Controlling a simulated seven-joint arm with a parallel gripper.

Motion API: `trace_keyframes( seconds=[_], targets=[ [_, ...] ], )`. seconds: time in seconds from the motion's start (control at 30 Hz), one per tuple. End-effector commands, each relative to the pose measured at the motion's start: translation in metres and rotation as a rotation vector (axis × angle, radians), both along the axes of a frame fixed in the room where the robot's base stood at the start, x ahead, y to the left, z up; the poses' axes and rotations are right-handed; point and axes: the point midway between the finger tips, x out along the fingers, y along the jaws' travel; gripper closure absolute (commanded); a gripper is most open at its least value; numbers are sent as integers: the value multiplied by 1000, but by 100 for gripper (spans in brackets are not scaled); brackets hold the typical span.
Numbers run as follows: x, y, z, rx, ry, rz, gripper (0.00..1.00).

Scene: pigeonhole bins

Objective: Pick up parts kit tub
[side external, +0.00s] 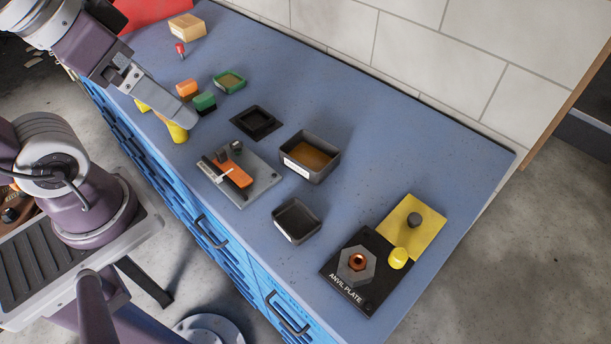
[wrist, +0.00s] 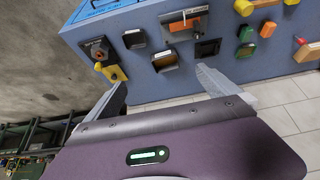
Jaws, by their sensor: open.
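Two dark, labelled open bins stand on the blue bench, and I cannot tell which is the parts kit tub. The larger bin (side external: 329,172), with a brown inside, is right of centre in the side view; it also shows in the wrist view (wrist: 166,67), ahead between my fingers. The smaller dark bin (side external: 291,237) is nearer the front edge and shows in the wrist view (wrist: 134,44). My gripper (side external: 182,118) is open and empty over the left part of the bench, apart from both bins; its spread fingers show in the wrist view (wrist: 161,77).
A grey tray (side external: 264,186) with an orange tool lies beside the bins. A black square tray (side external: 244,124), green tray (side external: 229,88), green block (side external: 204,101) and yellow cylinder (side external: 178,133) lie left. The anvil plate (side external: 337,270) and yellow plate (side external: 411,213) are right. A wall bounds the back.

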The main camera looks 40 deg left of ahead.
Motion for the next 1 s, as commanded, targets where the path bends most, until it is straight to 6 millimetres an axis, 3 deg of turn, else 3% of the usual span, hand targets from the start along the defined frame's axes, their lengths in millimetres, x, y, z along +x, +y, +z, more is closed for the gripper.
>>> trace_keyframes(
  seconds=[0.13,0.23,0.33,0.43,0.57,0.7,0.83,1.0],
  targets=[
    [1,0,0,4,2,-5,0],
    [22,2,4,49,38,-77,0],
    [73,6,3,147,117,-262,0],
    [137,12,-18,240,201,-500,0],
    [212,22,-77,322,298,-824,0],
    [267,31,-166,358,367,-1150,0],
    [287,36,-232,364,392,-1358,0],
    [292,38,-268,365,398,-1454,0]
  ],
)
